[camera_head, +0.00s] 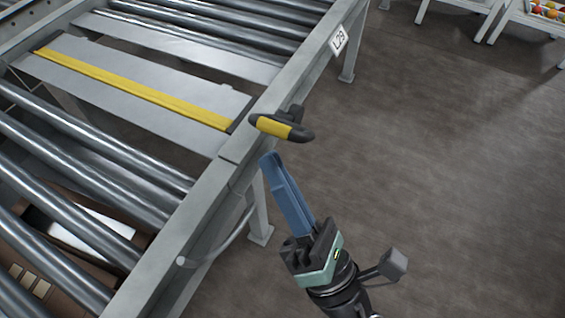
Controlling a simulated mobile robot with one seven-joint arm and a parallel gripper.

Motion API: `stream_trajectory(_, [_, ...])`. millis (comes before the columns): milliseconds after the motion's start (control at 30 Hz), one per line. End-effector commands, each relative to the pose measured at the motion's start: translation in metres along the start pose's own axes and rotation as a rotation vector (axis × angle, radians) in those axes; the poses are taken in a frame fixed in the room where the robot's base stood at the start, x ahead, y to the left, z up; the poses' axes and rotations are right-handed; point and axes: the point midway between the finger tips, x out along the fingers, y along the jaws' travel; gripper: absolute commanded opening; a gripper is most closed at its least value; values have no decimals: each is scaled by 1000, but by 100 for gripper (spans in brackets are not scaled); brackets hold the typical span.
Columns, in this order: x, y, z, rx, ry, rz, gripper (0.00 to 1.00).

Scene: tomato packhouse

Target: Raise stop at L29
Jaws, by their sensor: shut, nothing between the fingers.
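A conveyor side rail carries a white label plate (339,40) that appears to read L29. A black handle with a yellow grip band (273,127) sticks out from the outer side of this rail. A long yellow strip (135,88), which looks like the stop, lies across the conveyor between grey plates and looks about level with them. My gripper (269,160) has long blue fingers, shut and empty. Its fingertips are just below the handle in the picture, apart from it, outside the rail. The link between handle and strip is hidden.
Steel rollers (75,165) lie on both sides of the plates. A conveyor leg (260,215) and a curved grey bar (222,242) are close left of my gripper. Cardboard boxes (75,262) show under the rollers. The floor (450,170) to the right is clear.

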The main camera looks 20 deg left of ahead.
Motion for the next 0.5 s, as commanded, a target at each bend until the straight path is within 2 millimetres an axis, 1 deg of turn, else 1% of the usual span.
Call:
stream_trajectory(100, [7,-1,7,-3,1,1,0])
stream_trajectory(200, [10,-1,11,0,0,-1,0])
stream_trajectory(500, [11,0,12,1,0,-2,0])
